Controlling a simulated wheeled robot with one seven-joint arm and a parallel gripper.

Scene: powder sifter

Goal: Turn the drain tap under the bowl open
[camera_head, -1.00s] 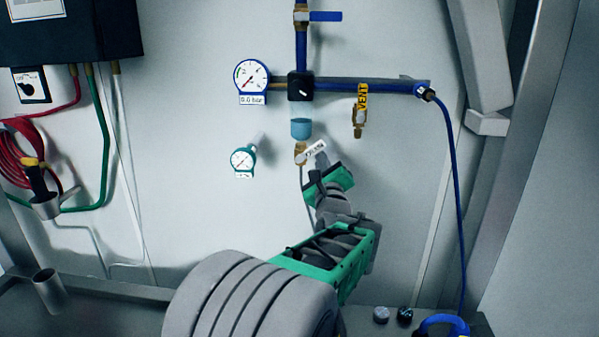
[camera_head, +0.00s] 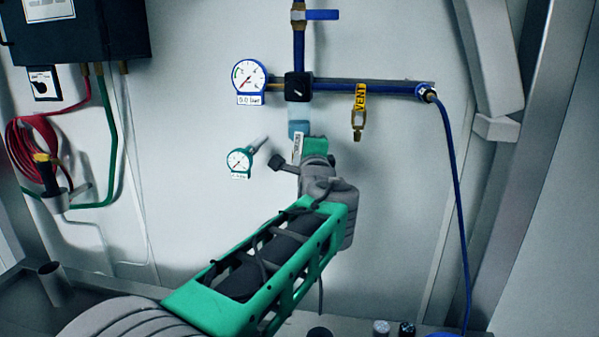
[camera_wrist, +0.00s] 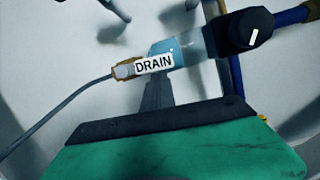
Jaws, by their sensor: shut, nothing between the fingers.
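The drain tap's white DRAIN label (camera_wrist: 153,64) shows in the wrist view, in line with the blue bowl (camera_wrist: 182,50) and the brass fitting (camera_wrist: 122,70). In the head view the label (camera_head: 297,147) stands nearly upright just under the bowl (camera_head: 299,129). My gripper (camera_wrist: 157,92) is shut and empty. Its fingertips are right at the label's lower edge in the wrist view; I cannot tell whether they touch it. In the head view my gripper's green body (camera_head: 315,147) hides most of the tap.
The black knob (camera_head: 298,87) sits above the bowl. A thin drain tube (camera_wrist: 60,115) leaves the brass fitting.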

